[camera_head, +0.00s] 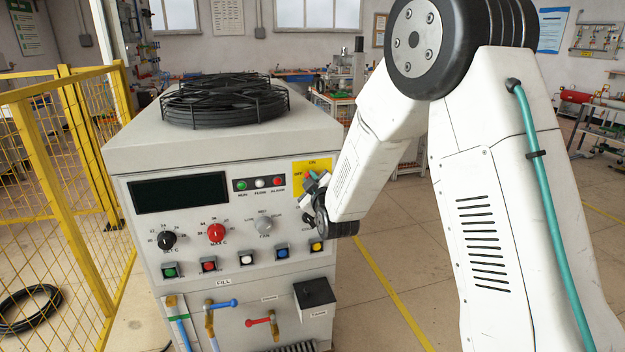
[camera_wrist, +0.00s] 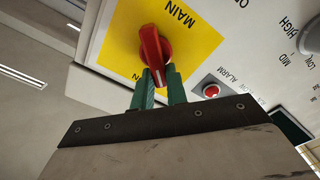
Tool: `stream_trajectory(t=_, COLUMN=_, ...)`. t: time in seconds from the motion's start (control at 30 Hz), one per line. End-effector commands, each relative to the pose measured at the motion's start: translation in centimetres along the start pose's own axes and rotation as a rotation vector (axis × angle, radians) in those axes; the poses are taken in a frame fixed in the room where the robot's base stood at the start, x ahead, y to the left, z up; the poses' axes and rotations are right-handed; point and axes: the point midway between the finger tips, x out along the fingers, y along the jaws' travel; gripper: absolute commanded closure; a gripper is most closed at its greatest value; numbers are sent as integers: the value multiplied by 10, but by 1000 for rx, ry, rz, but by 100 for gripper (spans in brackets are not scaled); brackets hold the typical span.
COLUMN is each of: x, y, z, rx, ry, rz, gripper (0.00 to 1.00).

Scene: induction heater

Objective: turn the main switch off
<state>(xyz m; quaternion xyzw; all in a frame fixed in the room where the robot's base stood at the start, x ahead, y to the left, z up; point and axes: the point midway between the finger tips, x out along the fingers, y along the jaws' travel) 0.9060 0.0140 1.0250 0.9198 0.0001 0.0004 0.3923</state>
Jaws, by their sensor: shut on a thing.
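The main switch is a red rotary knob (camera_wrist: 152,50) on a yellow plate (camera_head: 322,167) at the upper right of the heater's front panel. In the head view the plate reads ON at the top and OFF at the left, and my gripper partly hides the knob. My gripper (camera_head: 314,183) is at the knob. In the wrist view its two green fingertips (camera_wrist: 158,84) are on either side of the knob's near end, shut on it. That end has a white mark and points toward the gripper, beside lettering partly hidden by a finger.
The heater cabinet (camera_head: 130,235) carries lamps, dials and push buttons left of and below the switch. A black fan grille (camera_head: 224,100) is on top. Coloured valve handles and a black box (camera_head: 315,297) are lower down.

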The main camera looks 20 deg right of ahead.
Motion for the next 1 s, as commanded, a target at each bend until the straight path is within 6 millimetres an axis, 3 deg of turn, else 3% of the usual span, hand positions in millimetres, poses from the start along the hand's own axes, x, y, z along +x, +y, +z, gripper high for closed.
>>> stream_trajectory(t=0.4, x=1, y=-3, z=2, rx=-199, ry=-3, rz=1, gripper=100)
stream_trajectory(t=0.97, x=1, y=-3, z=2, rx=-230, ry=-4, rz=3, gripper=100)
stream_trajectory(t=1.0, x=1, y=-3, z=2, rx=-230, ry=-4, rz=3, gripper=83)
